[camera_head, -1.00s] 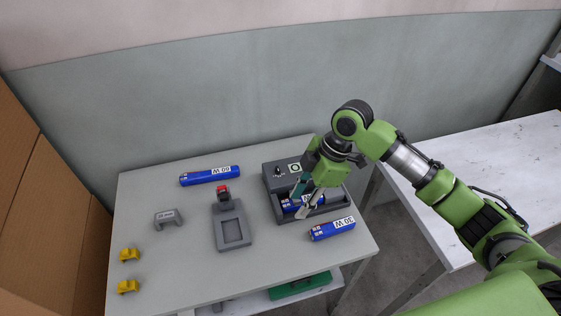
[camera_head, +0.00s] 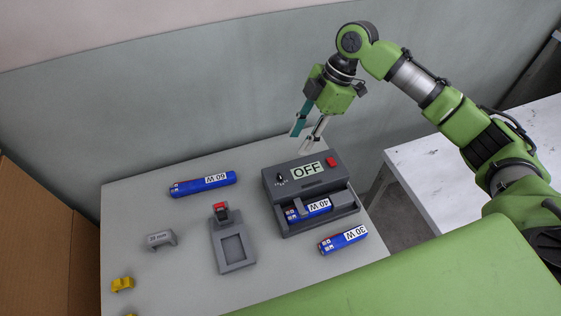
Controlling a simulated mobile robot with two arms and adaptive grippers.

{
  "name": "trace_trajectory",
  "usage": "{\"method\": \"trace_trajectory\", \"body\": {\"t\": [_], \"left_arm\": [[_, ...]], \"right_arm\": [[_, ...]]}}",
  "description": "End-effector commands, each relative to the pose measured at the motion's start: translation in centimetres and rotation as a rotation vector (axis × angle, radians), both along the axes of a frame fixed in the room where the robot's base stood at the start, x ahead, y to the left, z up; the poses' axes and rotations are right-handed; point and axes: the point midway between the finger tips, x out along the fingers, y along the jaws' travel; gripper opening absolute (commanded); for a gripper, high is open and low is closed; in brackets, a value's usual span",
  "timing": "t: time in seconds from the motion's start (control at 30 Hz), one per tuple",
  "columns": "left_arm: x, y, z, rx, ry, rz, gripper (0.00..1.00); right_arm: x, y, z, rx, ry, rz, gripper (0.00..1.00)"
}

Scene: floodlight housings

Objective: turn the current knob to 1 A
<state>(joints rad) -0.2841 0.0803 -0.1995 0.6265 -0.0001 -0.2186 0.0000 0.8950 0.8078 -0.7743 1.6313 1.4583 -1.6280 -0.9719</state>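The current knob (camera_head: 281,177) is a small black knob with a light pointer on the top left of the grey device (camera_head: 273,190). Marks beside it are too small to read. An OFF label (camera_head: 307,169) and a red button (camera_head: 331,162) sit to its right. A blue 40 W bar (camera_head: 309,210) lies in the device's front tray. My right gripper (camera_head: 306,134) hangs above and behind the device, apart from it, fingers spread and empty, one teal and one pale. My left gripper is out of view.
A blue 60 W bar (camera_head: 202,184) lies at the back left and a blue 30 W bar (camera_head: 343,240) at the front right. A grey fixture with a red clamp (camera_head: 234,266), a grey 20 mm block (camera_head: 161,239) and a yellow block (camera_head: 122,284) stand left on the table (camera_head: 140,205).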

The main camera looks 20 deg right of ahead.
Motion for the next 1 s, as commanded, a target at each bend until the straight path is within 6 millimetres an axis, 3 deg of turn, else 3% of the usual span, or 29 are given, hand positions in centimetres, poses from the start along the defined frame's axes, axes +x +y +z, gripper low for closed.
{"method": "trace_trajectory", "body": {"t": [0.3,0.53,0.7,1.0], "left_arm": [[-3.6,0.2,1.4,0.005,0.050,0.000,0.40],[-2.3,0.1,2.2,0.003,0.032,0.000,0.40],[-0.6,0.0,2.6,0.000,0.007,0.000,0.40],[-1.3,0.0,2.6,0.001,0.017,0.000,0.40]], "right_arm": [[-0.2,2.5,-5.7,0.001,0.004,0.001,0.33],[-0.3,4.1,-9.6,0.000,0.001,0.000,0.33],[-0.3,4.7,-11.2,0.000,0.001,0.000,0.33],[-0.2,4.9,-11.8,-0.001,-0.002,0.000,0.33]]}}
